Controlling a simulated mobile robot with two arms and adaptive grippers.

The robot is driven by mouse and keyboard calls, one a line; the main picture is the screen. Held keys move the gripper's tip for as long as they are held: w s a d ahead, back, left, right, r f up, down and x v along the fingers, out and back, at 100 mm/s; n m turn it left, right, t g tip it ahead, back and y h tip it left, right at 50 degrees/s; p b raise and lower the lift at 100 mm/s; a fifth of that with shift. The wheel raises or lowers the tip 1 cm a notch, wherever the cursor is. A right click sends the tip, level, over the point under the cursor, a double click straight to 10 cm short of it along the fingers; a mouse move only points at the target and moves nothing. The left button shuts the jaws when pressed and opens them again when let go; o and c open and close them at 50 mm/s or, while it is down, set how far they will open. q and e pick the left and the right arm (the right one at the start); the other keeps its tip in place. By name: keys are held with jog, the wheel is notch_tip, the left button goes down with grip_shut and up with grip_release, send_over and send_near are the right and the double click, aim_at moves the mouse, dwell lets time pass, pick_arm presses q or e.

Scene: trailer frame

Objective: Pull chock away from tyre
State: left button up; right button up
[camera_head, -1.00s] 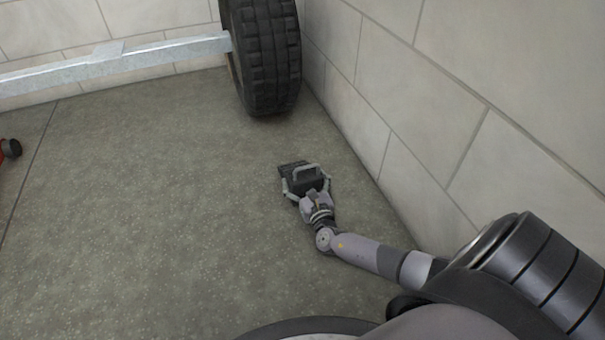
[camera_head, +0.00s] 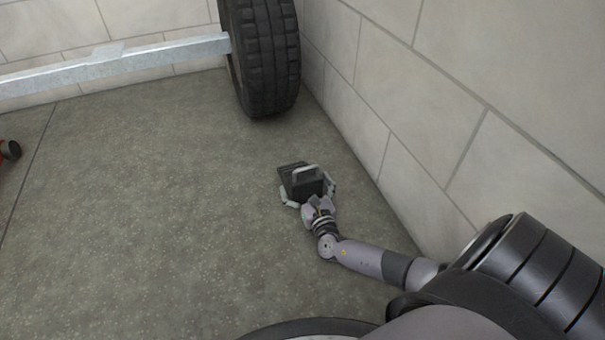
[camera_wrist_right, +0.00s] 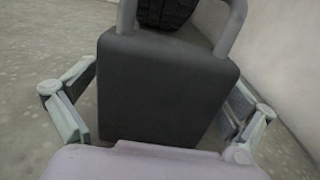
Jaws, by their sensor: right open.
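The black chock (camera_head: 303,184) with a grey handle (camera_head: 306,171) sits on the floor, well apart from the tyre (camera_head: 265,55). My right gripper (camera_head: 309,193) is open at the chock's near end, its fingers spread on both sides. In the right wrist view the chock (camera_wrist_right: 168,88) fills the middle between the open fingers (camera_wrist_right: 160,112), with gaps on both sides. The handle's legs and a bit of the tyre (camera_wrist_right: 165,12) show above it. My left gripper is not in view.
A block wall (camera_head: 430,100) runs along the right side, close to my right arm. A metal axle beam (camera_head: 120,62) joins the tyre from the left. A red item with a dark wheel (camera_head: 11,149) is at the left edge. The floor (camera_head: 150,210) left of the chock is clear.

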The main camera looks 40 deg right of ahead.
jog(key=v, duration=1)
jog(key=shift+s, duration=0.15)
jog(key=shift+a, duration=0.1)
